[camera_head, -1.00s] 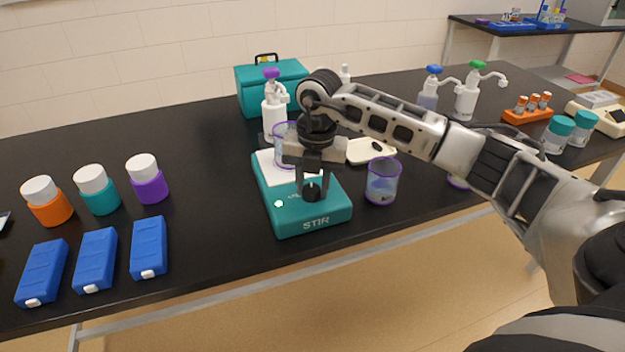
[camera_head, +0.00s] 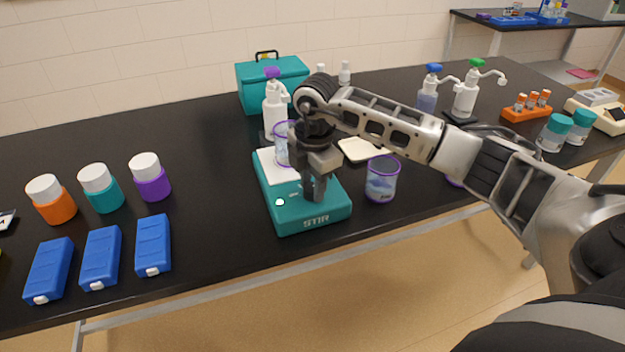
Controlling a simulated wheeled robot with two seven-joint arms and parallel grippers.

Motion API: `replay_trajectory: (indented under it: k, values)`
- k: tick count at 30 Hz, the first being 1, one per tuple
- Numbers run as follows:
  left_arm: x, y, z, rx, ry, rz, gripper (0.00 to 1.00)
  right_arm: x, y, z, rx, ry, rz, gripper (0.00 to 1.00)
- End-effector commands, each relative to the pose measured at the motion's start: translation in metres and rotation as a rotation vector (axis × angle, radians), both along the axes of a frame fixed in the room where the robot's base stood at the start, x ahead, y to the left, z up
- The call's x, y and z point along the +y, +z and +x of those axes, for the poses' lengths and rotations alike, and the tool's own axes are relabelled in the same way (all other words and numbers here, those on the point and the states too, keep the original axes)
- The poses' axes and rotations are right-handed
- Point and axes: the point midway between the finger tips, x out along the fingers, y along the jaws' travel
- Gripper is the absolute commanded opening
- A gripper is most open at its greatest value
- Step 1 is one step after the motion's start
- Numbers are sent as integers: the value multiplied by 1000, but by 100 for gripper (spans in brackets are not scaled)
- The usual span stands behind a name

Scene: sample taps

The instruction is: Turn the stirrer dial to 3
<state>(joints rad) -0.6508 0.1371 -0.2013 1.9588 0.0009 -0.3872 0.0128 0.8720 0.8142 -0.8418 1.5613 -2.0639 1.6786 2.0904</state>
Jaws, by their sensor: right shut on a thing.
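The teal stirrer (camera_head: 288,217) marked STIR stands near the front edge of the black bench, with a lit white light at its front left. My right gripper (camera_head: 314,196) points down over the front of the stirrer and is shut on its dial. The dial and its scale are hidden behind the fingers, so I cannot tell which number it points to. A purple-rimmed beaker (camera_head: 283,150) stands on the stirrer's white plate (camera_head: 270,166), partly behind my gripper. My left gripper is not in view.
A second purple-rimmed beaker (camera_head: 381,180) stands close to the right of the stirrer. A purple-capped bottle (camera_head: 275,112) and a teal case (camera_head: 262,80) are behind it. Capped jars (camera_head: 103,190) and blue boxes (camera_head: 101,258) stand at left. Bench between them and the stirrer is clear.

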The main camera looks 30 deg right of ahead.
Motion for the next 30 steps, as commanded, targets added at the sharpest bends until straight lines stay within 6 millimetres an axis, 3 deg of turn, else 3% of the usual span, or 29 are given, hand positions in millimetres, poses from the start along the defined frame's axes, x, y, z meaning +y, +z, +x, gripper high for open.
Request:
replay_trajectory:
  k: [20,21,23,30]
  values:
    - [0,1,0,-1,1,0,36,-2,2,2,-6,-74,-3,11]
    - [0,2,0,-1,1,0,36,-2,2,2,-6,-74,-3,36]
    - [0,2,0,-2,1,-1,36,-2,2,1,-6,-74,-3,53]
    - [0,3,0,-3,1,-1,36,-1,1,1,-2,-70,-2,55]
